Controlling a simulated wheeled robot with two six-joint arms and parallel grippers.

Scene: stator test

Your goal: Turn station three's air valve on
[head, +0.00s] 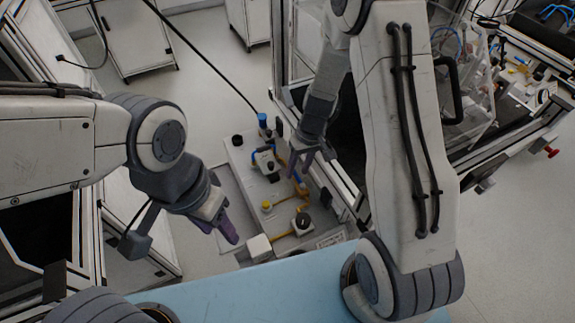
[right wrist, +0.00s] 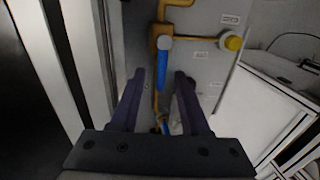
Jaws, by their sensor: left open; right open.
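A panel (head: 235,155) with yellow pipes stands in the middle of the head view. In the right wrist view, a blue valve handle (right wrist: 162,70) lies in line with a vertical yellow pipe (right wrist: 160,15). My right gripper (right wrist: 159,75) is open, with one dark purple finger on each side of the handle and a gap to each. How far the fingertips are from the panel I cannot tell. In the head view my right gripper (head: 302,163) is over the panel's right side and partly hides the handle. My left gripper (head: 222,232) is open and empty at the panel's lower left.
A yellow knob (right wrist: 233,43) sits right of the handle in the right wrist view. A black round knob (head: 302,221) and a white block (head: 258,247) are low on the panel. Frame posts stand close to the right gripper. A light blue surface (head: 240,285) is in front.

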